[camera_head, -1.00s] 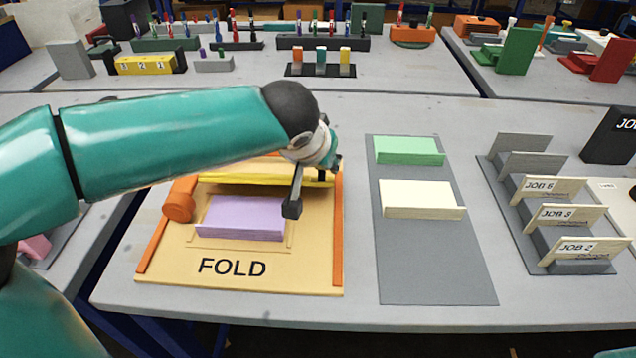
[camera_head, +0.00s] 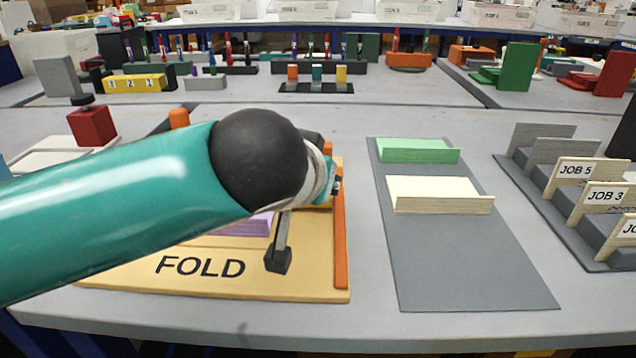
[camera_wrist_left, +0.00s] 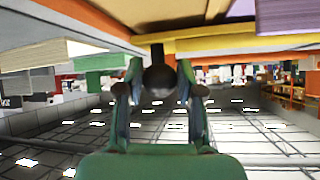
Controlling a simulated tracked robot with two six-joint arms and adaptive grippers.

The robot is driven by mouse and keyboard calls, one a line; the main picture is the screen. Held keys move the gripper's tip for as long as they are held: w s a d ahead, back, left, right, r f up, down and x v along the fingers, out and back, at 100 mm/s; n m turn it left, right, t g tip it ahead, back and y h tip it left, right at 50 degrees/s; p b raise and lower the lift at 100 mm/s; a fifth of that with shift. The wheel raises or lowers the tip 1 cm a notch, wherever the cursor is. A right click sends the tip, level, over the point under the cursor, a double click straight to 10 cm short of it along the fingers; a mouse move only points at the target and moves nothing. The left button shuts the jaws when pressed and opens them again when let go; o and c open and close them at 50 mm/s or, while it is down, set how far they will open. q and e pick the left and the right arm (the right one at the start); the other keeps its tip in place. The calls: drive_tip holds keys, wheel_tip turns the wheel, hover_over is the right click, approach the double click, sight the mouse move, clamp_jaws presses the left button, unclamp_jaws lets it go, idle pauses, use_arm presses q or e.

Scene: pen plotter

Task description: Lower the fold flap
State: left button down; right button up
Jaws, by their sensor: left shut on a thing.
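The tan fold board (camera_head: 310,285) with FOLD lettering lies on the near table. A purple block (camera_head: 252,226) sits on it, mostly covered by my left arm in the head view. In the left wrist view, my left gripper (camera_wrist_left: 160,82) is shut on a dark round knob (camera_wrist_left: 158,80), one finger on each side. The knob's stem meets the edge of the yellow flap (camera_wrist_left: 240,42). In the head view my arm hides most of the flap and the knob, so I cannot tell the flap's angle. My right gripper is in neither view.
An orange rail (camera_head: 341,235) runs along the board's right side. A rack with JOB cards (camera_head: 575,172) stands farther right.

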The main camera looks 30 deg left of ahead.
use_arm(q)
drive_tip(key=shift+s+d+f, duration=0.15)
drive_tip(key=shift+d+f, duration=0.05)
drive_tip(key=shift+f, duration=0.3)
drive_tip(key=c, duration=0.7)
unclamp_jaws()
drive_tip(key=shift+r, duration=0.1)
drive_tip(key=shift+c, duration=0.2)
drive_tip(key=shift+r, duration=0.1)
drive_tip(key=shift+s+r, duration=0.1)
drive_tip(key=v, duration=1.1)
drive_tip(key=shift+s, duration=0.2)
drive_tip(key=shift+r, duration=0.15)
